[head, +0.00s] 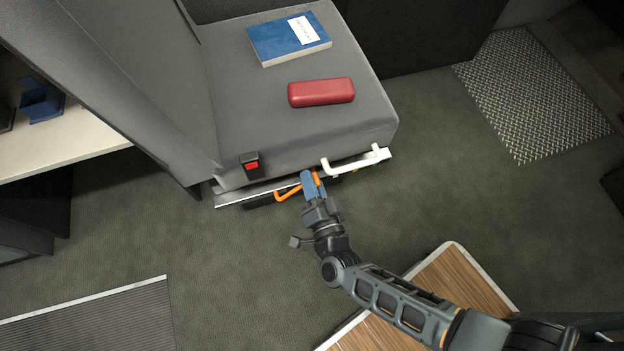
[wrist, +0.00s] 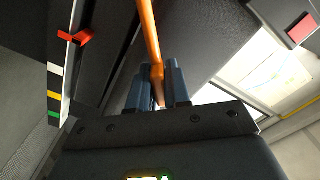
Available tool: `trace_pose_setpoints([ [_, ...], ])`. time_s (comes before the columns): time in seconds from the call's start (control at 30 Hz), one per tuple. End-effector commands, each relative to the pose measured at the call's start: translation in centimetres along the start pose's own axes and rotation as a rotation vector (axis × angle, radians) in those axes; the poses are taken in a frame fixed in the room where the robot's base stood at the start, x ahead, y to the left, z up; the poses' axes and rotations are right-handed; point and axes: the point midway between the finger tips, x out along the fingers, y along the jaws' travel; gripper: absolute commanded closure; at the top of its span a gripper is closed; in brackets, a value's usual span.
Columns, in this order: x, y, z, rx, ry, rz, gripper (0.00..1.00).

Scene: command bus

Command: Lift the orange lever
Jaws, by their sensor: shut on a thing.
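The orange lever (head: 287,193) sticks out below the front edge of the grey seat. In the wrist view, the orange lever (wrist: 149,35) runs from the top edge down to between the two blue fingers. My gripper (head: 312,184) is at the lever's right part, in front of the seat base. In the wrist view, my gripper (wrist: 157,85) is shut on the lever. The fingers hide the gripped part.
A white handle (head: 350,163) is just right of my gripper. A red buckle (head: 251,165) is at the seat's front left. A red case (head: 321,92) and a blue book (head: 289,39) lie on the seat (head: 250,110). A wood-topped surface (head: 455,280) is at lower right.

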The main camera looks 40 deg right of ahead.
Motion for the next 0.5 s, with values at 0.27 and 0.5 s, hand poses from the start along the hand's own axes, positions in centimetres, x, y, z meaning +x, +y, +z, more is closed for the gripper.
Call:
trace_pose_setpoints([
  [0.27,-0.02,-0.14,0.04,0.000,-0.001,-0.003,0.62],
  [0.5,-0.09,-0.11,0.02,0.001,-0.001,-0.002,0.62],
])
